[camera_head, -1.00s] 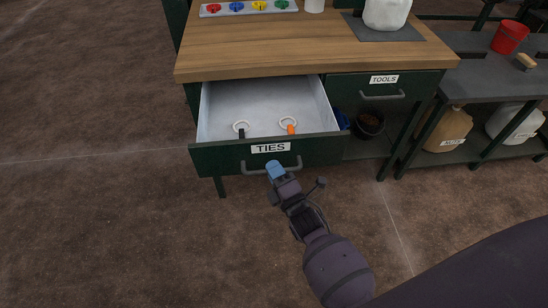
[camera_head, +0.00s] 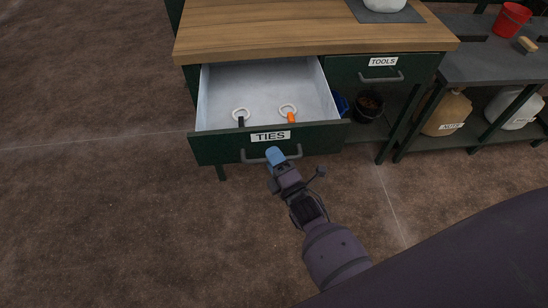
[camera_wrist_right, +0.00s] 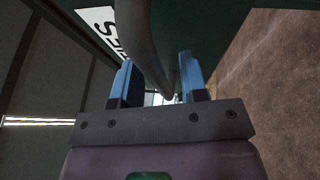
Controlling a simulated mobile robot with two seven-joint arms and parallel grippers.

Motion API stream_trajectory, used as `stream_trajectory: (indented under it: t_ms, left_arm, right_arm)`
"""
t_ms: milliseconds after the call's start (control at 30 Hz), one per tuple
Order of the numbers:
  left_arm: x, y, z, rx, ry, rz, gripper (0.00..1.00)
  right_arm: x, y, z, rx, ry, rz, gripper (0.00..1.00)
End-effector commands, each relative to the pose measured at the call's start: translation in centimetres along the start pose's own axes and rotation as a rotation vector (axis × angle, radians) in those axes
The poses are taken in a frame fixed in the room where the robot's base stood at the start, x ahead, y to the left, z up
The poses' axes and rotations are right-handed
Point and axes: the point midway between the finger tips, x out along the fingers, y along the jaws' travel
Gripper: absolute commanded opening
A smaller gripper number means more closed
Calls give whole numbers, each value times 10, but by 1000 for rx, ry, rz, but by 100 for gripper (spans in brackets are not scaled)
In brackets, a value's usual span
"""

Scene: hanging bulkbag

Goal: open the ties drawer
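The ties drawer (camera_head: 222,151) is pulled well out of the bench, its green front labelled TIES. Inside its pale tray lie two ring-shaped ties, one with a black end (camera_head: 241,117) and one with an orange end (camera_head: 289,112). My right gripper (camera_head: 276,156) is at the right part of the drawer's grey handle (camera_head: 256,160). In the right wrist view the handle bar (camera_wrist_right: 147,50) runs between the two blue fingers (camera_wrist_right: 160,82). The fingers stand apart, with a visible gap beside the bar. My left gripper is not in view.
The shut tools drawer (camera_head: 345,68) is to the right, under the wooden bench top (camera_head: 300,30). A black bucket (camera_head: 368,106) stands below it. A grey side table (camera_head: 470,65) holds a red bucket (camera_head: 511,18) and a brush. The floor in front is clear.

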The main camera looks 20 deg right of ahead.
Motion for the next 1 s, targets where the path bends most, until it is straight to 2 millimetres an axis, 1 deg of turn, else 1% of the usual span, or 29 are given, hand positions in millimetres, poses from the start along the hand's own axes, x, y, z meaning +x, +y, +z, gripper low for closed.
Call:
stream_trajectory:
  t_ms: [167, 267, 367, 500, 700, 900, 1000]
  left_arm:
    - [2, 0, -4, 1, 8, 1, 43]
    - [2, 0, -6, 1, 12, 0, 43]
    - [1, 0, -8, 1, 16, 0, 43]
    - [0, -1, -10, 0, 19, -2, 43]
    - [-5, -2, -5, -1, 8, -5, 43]
    - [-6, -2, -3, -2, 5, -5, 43]
    - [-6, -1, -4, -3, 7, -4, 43]
  right_arm:
    - [-1, 0, 0, 0, 0, -1, 40]
    - [-8, 0, 0, 0, 0, -2, 40]
    - [-20, 0, 0, 0, -1, -3, 40]
    - [-44, 0, 0, -1, -1, -2, 40]
    - [-79, 1, 0, 0, -1, -1, 40]
    - [-102, 0, 0, 0, -1, -1, 40]
    - [-106, 0, 0, 0, 0, 0, 40]
